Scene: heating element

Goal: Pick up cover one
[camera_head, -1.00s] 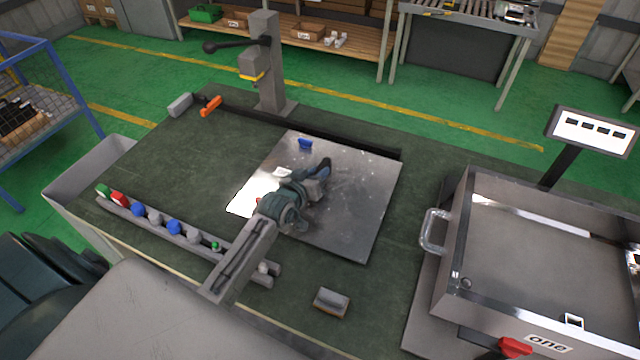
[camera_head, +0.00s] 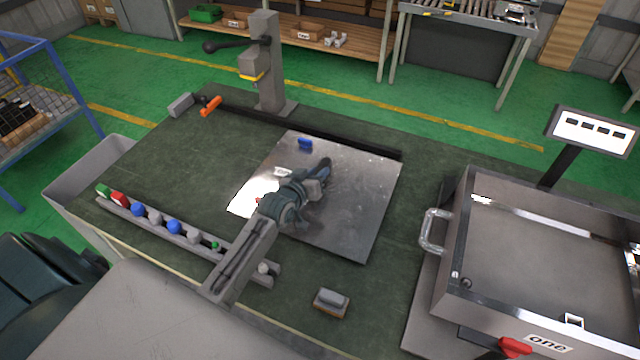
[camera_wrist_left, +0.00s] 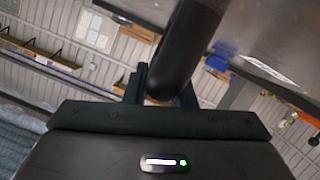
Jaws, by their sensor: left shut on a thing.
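A flat shiny metal plate (camera_head: 365,195), which I take to be cover one, lies on the green work table. It bears a small white label (camera_head: 284,172) that is too small to read. My left gripper (camera_head: 320,172) is over the middle of the plate and hides part of it. In the left wrist view, a dark rounded bar (camera_wrist_left: 190,45), seemingly a handle, sits between the fingers of the shut left gripper (camera_wrist_left: 162,85). The plate's grey surface seems to show at the upper right of that view (camera_wrist_left: 280,25). My right gripper is not in view.
An open metal box marked "one" (camera_head: 545,343) with a side handle (camera_head: 432,231) stands to the right. A row of coloured buttons (camera_head: 174,227) runs along the left, and a grey lever press (camera_head: 267,65) stands behind. A small block (camera_head: 331,302) lies in front.

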